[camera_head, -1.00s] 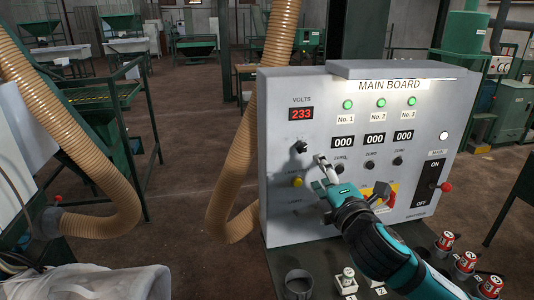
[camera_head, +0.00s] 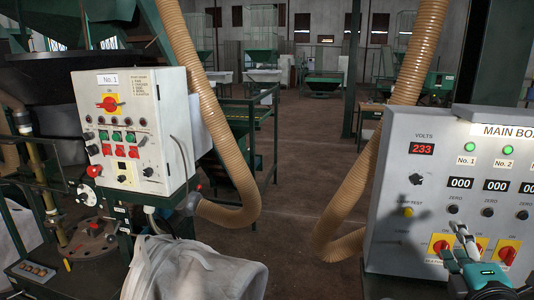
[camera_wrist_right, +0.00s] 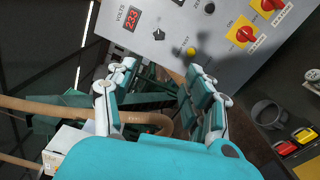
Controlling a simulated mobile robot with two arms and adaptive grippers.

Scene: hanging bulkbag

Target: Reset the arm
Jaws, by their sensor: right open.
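My right gripper (camera_head: 462,240) is at the lower right of the head view, in front of the grey main board (camera_head: 400,150). In the right wrist view my right gripper (camera_wrist_right: 160,92) shows two spread fingers with nothing between them. The board's face with the red 233 volts display (camera_wrist_right: 131,18) and a yellow button (camera_wrist_right: 191,51) lies beyond the fingertips, apart from them. My left gripper is not in view.
A white No. 1 control box (camera_head: 135,135) stands at the left. A white bulk bag (camera_head: 195,268) is below it. Tan hoses (camera_head: 210,95) and (camera_head: 385,130) hang on either side of open brown floor (camera_head: 290,200). A dark cup (camera_wrist_right: 268,113) shows in the right wrist view.

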